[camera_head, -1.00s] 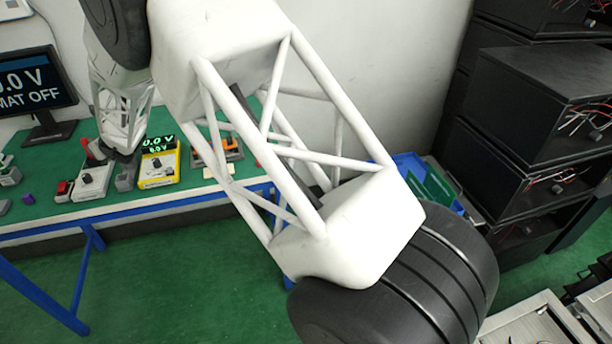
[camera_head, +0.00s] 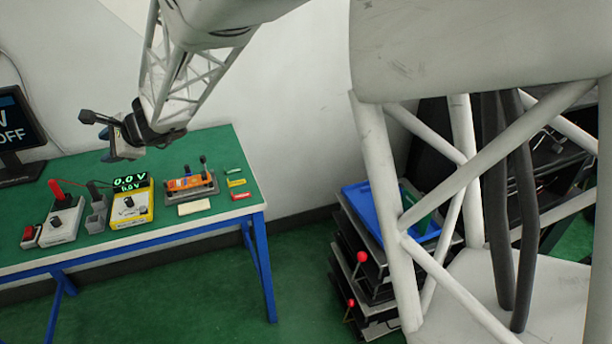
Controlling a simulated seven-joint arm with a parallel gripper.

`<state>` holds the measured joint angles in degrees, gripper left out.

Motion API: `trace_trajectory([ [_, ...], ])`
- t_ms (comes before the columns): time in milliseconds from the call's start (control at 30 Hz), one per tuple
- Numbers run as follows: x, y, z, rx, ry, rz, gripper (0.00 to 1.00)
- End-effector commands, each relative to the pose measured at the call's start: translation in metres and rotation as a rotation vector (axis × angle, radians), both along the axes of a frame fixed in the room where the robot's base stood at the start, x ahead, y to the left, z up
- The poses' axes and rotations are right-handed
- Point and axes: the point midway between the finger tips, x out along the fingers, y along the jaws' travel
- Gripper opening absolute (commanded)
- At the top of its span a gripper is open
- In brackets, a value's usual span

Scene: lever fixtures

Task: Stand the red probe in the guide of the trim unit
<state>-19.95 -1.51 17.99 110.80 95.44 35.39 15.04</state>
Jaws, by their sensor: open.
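The red probe (camera_head: 56,189) shows at the left of the green bench, tilted, by the back of a white box with a black knob (camera_head: 64,222). I cannot tell what supports its lower end. An orange unit on a grey base with upright black levers (camera_head: 190,184) sits toward the bench's right; it may be the trim unit, and its guide is too small to make out. My gripper (camera_head: 98,137) is open, with nothing visible between its fingers. It appears above the bench's back part, to the right of the red probe in the picture and apart from it.
A grey holder with a black probe (camera_head: 96,213) stands between the white box and a yellow meter (camera_head: 131,206) reading 0.0 V. A red-switched box (camera_head: 31,236), a pale card (camera_head: 194,207) and small coloured blocks (camera_head: 241,196) lie around. The bench's right front is clear.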

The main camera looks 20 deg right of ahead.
Motion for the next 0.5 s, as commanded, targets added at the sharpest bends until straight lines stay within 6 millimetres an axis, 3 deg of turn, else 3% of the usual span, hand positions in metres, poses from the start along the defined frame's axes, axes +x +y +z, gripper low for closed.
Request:
trace_trajectory([
  [33, -0.014, -0.015, 0.015, -0.034, -0.041, 0.032, 0.48],
  [100, -0.033, -0.033, 0.023, -0.090, -0.082, 0.085, 0.48],
  [500, -0.148, -0.138, 0.035, -0.443, -0.262, 0.371, 0.48],
])
